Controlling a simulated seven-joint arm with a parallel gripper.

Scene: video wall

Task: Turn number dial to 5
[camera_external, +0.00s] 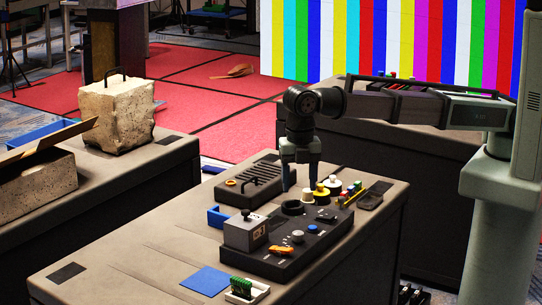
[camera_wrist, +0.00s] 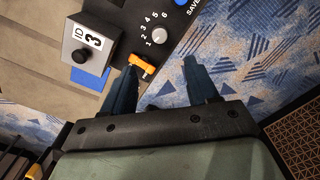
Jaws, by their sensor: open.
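The number dial is a small pale round knob (camera_wrist: 159,35) on a black panel in the wrist view, with printed digits 1 to 6 curving around its left and upper side. Its pointer is too small to read. The knob also shows in the external view (camera_external: 298,236), near the panel's middle. My gripper (camera_external: 300,188) points down above the panel's far part, its fingers apart. In the wrist view my gripper (camera_wrist: 160,64) is open and empty, and the dial appears just beyond the gap between the fingertips, not touched.
An orange switch (camera_wrist: 142,64) and a grey box marked ID 3 (camera_wrist: 90,50) with a black knob are left of the dial. A blue button (camera_external: 312,229) is beside it.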

